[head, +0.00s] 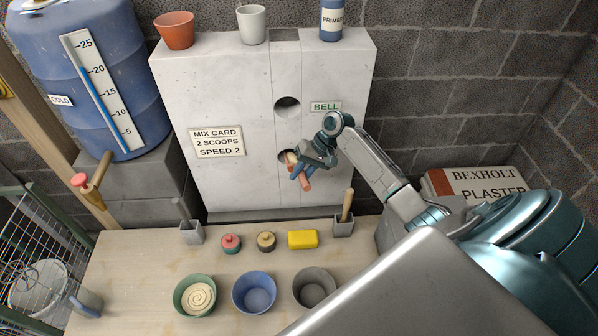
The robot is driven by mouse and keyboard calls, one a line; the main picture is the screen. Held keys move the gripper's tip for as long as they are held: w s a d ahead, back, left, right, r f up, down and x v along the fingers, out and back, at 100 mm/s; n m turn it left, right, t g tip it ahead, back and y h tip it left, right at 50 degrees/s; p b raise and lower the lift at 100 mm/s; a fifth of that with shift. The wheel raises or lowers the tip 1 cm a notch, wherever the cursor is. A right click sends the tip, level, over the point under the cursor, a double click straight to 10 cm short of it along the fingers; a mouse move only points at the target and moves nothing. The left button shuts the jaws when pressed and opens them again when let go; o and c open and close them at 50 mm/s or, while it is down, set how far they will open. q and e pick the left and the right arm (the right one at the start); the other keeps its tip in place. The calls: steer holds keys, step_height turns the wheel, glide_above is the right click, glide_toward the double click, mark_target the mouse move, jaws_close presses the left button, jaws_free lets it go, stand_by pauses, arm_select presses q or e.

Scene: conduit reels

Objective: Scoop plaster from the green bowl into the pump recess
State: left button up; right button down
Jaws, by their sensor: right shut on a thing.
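The green bowl (180,298) stands at the front left of the bench and holds cream plaster (198,297) with a spiral surface. A white wall block (235,95) behind the bench has two round recesses. The upper recess (287,103) is dark and empty-looking, near a sign reading BELL (325,106). The lower recess (281,155) is partly covered by my right gripper (298,169). No pump label is readable. My right gripper is shut on an orange-brown tool (305,183), in front of the lower recess; its working end is hard to make out. My left gripper is out of view.
A blue bowl (254,292) and a grey bowl (315,288) stand right of the green one. Pots and a primer bottle (332,20) top the block.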

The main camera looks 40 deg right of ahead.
steer(key=shift+s+d+f+t+y+b, duration=0.15)
steer(key=shift+d+t+y+b, duration=0.15)
steer(key=shift+y, duration=0.3)
steer(key=shift+w+d+f+t+y+b, duration=0.15)
steer(key=shift+t+y, duration=0.25)
steer(key=shift+y, duration=0.2)
steer(key=shift+s+f+t+y+b, duration=0.1)
steer(key=shift+f+t+y+b, duration=0.2)
steer(key=shift+y+b, duration=0.45)
steer(key=y+b, duration=0.1)
steer(key=t+y+b, duration=0.1)
steer(key=shift+s+d+m+t+y+b, duration=0.15)
steer(key=shift+d+m+t+y+b, duration=0.1)
steer(key=shift+m+t+y+b, duration=0.1)
stand_by(0.8)
steer(key=shift+s+a+r+p, duration=0.15)
steer(key=shift+s+a+p, duration=0.25)
steer(key=shift+s+p, duration=0.3)
steer(key=shift+s+a+p, duration=0.65)
steer(key=shift+s+p, duration=0.15)
steer(key=shift+s, duration=0.2)
steer(key=shift+s+a+p, duration=0.6)
steer(key=shift+s+p, duration=0.2)
steer(key=shift+s, duration=0.15)
